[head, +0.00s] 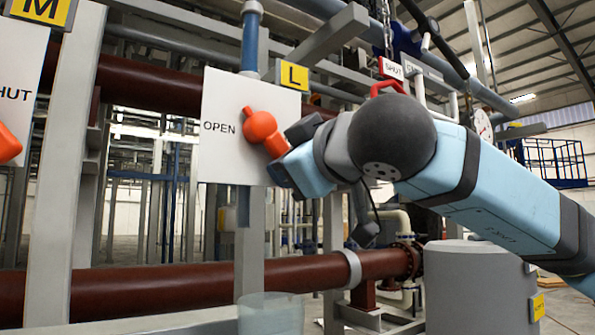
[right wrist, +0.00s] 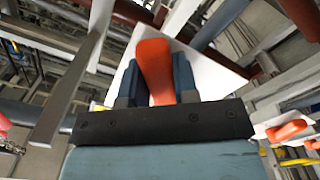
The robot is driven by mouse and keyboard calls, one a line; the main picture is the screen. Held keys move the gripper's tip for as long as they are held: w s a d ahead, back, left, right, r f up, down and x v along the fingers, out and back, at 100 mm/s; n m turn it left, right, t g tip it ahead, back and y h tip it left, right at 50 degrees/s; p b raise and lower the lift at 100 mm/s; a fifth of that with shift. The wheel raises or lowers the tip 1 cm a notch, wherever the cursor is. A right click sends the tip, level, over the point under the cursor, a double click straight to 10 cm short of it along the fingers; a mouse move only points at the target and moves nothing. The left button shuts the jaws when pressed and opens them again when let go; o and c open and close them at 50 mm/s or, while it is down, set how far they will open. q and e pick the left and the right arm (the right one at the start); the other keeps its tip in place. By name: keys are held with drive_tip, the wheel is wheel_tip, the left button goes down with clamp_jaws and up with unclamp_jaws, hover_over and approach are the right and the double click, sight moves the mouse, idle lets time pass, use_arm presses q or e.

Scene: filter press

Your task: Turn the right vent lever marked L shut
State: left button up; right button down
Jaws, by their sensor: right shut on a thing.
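The orange vent lever (head: 262,131) sits on a white plate (head: 222,150) under a yellow L sign (head: 292,75). The plate reads OPEN at its left; its right part is hidden behind my arm. The lever slants from its hub at upper left down to the right. My right gripper (head: 283,155) is at the lever's lower right end. In the right wrist view the lever (right wrist: 154,62) stands between the two fingers of my right gripper (right wrist: 156,82), which are shut on it. My left gripper is not in view.
Another orange lever (head: 8,142) on a white plate marked SHUT, under an M sign (head: 42,10), is at the far left. A grey upright (head: 68,150) stands between the plates. A dark red pipe (head: 190,284) runs below. A grey drum (head: 478,290) stands at lower right.

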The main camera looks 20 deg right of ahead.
drive_tip(key=shift+w+d+r+n, duration=0.1)
drive_tip(key=shift+d+r+n, duration=0.1)
drive_tip(key=shift+n, duration=0.3)
drive_tip(key=c, duration=0.9)
unclamp_jaws()
drive_tip(key=shift+s+d, duration=0.1)
drive_tip(key=shift+s, duration=0.15)
drive_tip(key=b+v, duration=0.3)
drive_tip(key=v, duration=1)
drive_tip(key=shift+s+d, duration=0.15)
